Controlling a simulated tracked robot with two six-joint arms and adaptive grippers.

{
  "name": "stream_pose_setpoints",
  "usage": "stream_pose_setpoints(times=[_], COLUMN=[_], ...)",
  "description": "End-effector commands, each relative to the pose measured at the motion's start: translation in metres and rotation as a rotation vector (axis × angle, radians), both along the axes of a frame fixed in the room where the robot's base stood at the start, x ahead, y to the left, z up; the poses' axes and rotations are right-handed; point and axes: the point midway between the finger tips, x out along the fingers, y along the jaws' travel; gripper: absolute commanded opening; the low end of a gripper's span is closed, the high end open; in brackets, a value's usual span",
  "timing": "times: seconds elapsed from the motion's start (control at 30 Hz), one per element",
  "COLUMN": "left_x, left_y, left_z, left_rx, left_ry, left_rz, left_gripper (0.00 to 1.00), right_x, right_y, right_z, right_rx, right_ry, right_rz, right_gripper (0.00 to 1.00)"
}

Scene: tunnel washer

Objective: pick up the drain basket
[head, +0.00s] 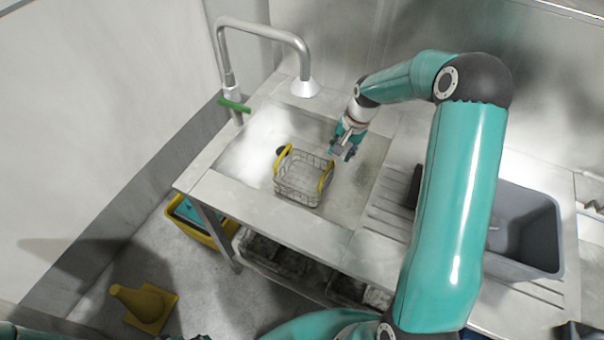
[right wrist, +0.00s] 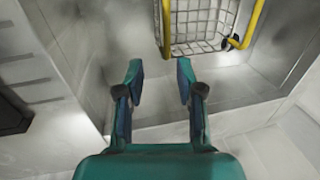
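The drain basket (head: 300,178) is a wire basket with two yellow handles. It sits in the sink basin in the head view, below the tap. My right gripper (head: 343,148) is above the basin, just behind and to the right of the basket's right handle. In the right wrist view the basket (right wrist: 203,28) shows at the top, cut off by the frame edge. There my right gripper (right wrist: 159,82) has its two fingers apart with nothing between them, clear of the basket. My left gripper cannot be made out in the head view.
A tall tap (head: 308,86) with a green lever (head: 234,105) stands at the back left. A grey tub (head: 524,232) is on the ribbed drainboard at right.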

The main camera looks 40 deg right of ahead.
Motion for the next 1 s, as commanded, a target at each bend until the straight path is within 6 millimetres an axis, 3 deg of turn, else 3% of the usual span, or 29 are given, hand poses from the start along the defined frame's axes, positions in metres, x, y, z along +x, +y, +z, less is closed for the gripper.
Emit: stream_pose_setpoints(times=[0.1, 0.3, 0.67, 1.0], left_x=[0.0, 0.0, 0.0, 0.0], left_y=[0.0, 0.0, 0.0, 0.0], left_z=[0.006, 0.011, 0.02, 0.033], left_rx=[0.0, 0.0, 0.0, 0.0], left_ry=[0.0, -0.001, -0.001, -0.001], left_rz=[0.0, 0.0, 0.001, 0.0], left_gripper=[0.4, 0.4, 0.4, 0.4], right_x=[0.008, 0.018, 0.022, 0.026], right_y=[0.008, 0.013, 0.016, 0.018], right_z=[-0.027, -0.064, -0.09, -0.13], right_rx=[0.003, 0.001, 0.001, 0.0], right_ry=[0.006, 0.001, 0.001, 0.0], right_rz=[0.013, 0.019, 0.019, 0.018], right_gripper=[0.37, 0.37, 0.37, 0.37])
